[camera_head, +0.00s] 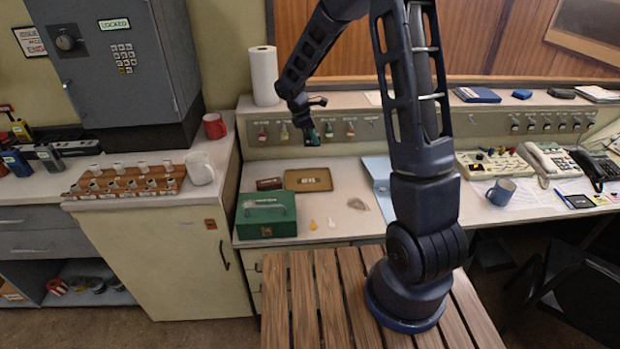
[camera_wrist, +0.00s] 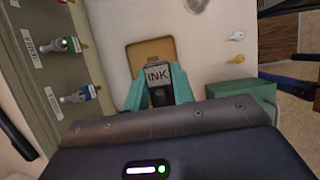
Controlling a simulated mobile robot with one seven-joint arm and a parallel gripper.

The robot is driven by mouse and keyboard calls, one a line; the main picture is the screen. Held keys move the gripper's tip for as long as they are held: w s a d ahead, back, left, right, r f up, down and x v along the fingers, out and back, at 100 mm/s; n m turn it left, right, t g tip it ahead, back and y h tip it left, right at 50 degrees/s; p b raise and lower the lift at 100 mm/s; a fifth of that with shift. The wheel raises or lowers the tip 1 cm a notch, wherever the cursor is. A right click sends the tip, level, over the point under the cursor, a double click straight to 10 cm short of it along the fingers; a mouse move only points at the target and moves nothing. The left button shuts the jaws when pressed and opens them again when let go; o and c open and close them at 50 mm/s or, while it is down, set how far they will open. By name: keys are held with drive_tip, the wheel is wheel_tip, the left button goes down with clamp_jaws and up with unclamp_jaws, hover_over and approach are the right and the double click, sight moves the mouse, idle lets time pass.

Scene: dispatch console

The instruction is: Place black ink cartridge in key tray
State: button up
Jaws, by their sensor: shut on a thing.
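The black ink cartridge (camera_wrist: 158,75), with a pale INK label, is between the teal fingers of my gripper (camera_wrist: 158,92) in the wrist view. My gripper is shut on it. In the head view my gripper (camera_head: 311,137) is in front of the hook panel, above the back of the desk; the cartridge is hard to make out there. A shallow brown tray (camera_head: 323,186), which looks like the key tray, lies flat on the desk below my gripper. In the wrist view the tray (camera_wrist: 136,52) shows just beyond the cartridge, which partly hides it.
A green cash box (camera_head: 266,228) and a small dark brown box (camera_head: 269,184) stand left of the tray. A light blue folder (camera_head: 380,180) lies to the right. Keys hang along the back panel (camera_head: 262,134).

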drive_tip(key=w, duration=0.3)
approach(314, 180)
drive_tip(key=x, duration=0.5)
drive_tip(key=shift+s+d+f, duration=0.1)
drive_tip(key=shift+d, duration=0.05)
drive_tip(key=shift+f, duration=0.1)
drive_tip(key=o, duration=1)
